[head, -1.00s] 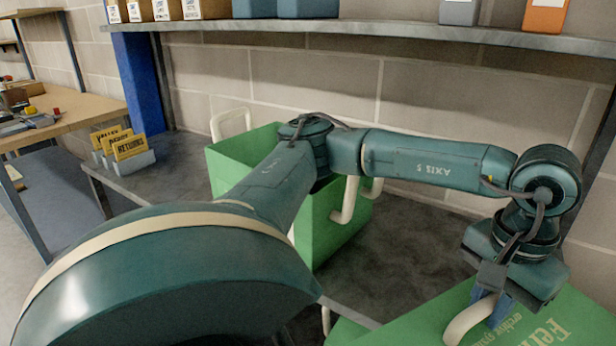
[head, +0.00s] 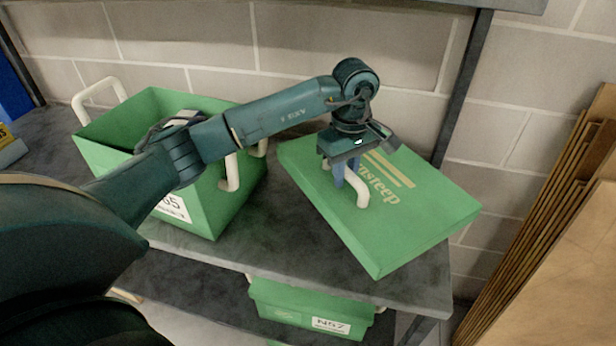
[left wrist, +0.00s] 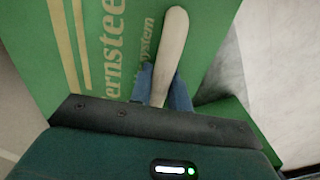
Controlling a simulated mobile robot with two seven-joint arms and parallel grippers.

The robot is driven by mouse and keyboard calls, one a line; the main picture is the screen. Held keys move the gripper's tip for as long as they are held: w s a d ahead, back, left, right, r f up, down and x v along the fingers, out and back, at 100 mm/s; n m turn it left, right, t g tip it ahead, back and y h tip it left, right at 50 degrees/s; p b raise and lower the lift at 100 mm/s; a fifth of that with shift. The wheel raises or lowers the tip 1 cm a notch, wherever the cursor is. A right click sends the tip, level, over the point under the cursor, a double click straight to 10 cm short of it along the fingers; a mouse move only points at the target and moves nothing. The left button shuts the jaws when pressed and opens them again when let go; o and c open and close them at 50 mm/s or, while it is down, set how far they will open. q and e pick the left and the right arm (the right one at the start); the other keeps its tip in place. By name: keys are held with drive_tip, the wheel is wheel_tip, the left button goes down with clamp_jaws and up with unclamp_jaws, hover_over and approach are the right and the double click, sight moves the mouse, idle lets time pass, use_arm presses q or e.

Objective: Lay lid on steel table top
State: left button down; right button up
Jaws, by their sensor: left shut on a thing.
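The green lid (head: 405,232) has cream lettering and a cream bar handle (head: 360,188). My left gripper (head: 343,175) is shut on that handle from above, and its blue fingers show on both sides of the handle in the left wrist view (left wrist: 165,90). The lid is over the right end of the grey steel table top (head: 272,232). I cannot tell whether it touches the table top or hangs just above it. My right gripper is not in view.
An open green crate (head: 215,205) with cream handles stands left of the lid, with my left arm passing over it. A smaller green box (head: 310,310) is on the shelf below. A dark rack post (head: 462,85) rises behind. Brown boards (head: 560,220) lean at right.

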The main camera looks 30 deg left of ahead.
use_arm(q)
wheel_tip(320, 180, down, 9)
drive_tip(key=shift+f+p, duration=0.2)
drive_tip(key=shift+p, duration=0.45)
drive_tip(key=c, duration=1.3)
unclamp_jaws()
drive_tip(key=shift+r, duration=0.15)
wheel_tip(320, 180, up, 12)
drive_tip(key=shift+f+b, duration=0.1)
drive_tip(key=shift+b, duration=0.85)
